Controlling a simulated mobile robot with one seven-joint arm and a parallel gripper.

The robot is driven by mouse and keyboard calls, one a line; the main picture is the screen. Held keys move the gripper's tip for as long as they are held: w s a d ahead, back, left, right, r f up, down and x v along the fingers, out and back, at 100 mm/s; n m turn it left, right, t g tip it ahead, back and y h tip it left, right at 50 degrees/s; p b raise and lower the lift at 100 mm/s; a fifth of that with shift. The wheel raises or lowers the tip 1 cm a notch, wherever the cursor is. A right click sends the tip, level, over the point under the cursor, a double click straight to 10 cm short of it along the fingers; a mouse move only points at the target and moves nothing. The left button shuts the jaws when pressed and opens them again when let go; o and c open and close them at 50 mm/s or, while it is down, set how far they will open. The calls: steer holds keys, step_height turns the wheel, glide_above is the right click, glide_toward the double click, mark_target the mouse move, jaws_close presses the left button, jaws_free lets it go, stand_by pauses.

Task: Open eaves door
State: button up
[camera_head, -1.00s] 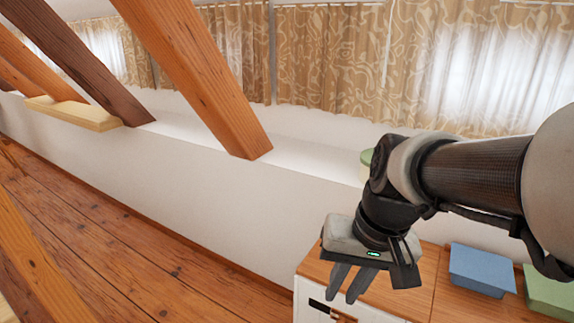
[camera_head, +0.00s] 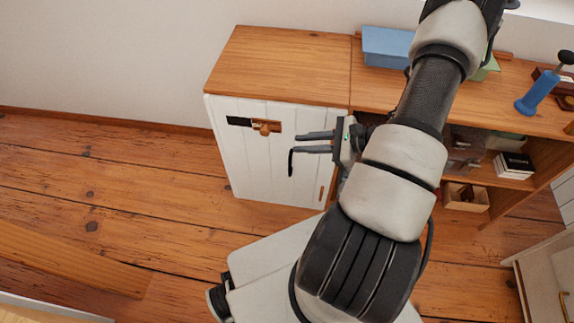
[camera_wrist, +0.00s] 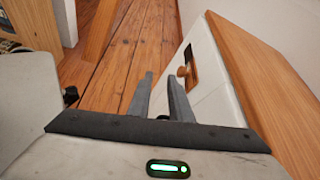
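The eaves door (camera_head: 262,165) is the white plank front of a low wood-topped cabinet, and it looks shut. A wooden latch piece (camera_head: 266,127) sits in a dark slot near its top. The door (camera_wrist: 207,62) and latch (camera_wrist: 183,71) also show in the wrist view, right of the fingers. My gripper (camera_head: 298,142) is open and empty, in front of the door's right part, its fingers pointing left. The wrist view shows a gap between its fingers (camera_wrist: 160,82). A dark curved piece (camera_head: 291,163), perhaps a handle, shows by the fingertips; contact cannot be told.
The cabinet top (camera_head: 280,62) is bare on the left. A blue box (camera_head: 386,45) and a blue-handled tool (camera_head: 537,92) stand further right. Open shelves hold a small box (camera_head: 466,197) and books. A timber beam (camera_head: 75,258) lies lower left. The plank floor left of the door is clear.

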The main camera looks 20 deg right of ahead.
mark_target(290, 166)
steer(key=s+d+f+m+t+h+b, duration=0.1)
steer(key=s+d+f+m+h, duration=0.15)
steer(key=f, duration=0.35)
steer(key=s+d+f+m+t+h+b, duration=0.1)
steer(key=d+f+m+t, duration=0.15)
steer(key=f, duration=0.35)
steer(key=s+d+f+m+t+h+b, duration=0.1)
steer(key=s+f+m, duration=0.15)
steer(key=f, duration=0.35)
steer(key=shift+m+g, duration=0.35)
steer(key=shift+m, duration=0.1)
steer(key=b+x, duration=0.2)
steer(key=x, duration=0.7)
steer(key=b+x, duration=0.2)
steer(key=x, duration=0.7)
steer(key=shift+w+d+r, duration=0.15)
steer(key=shift+r, duration=0.1)
jaws_close()
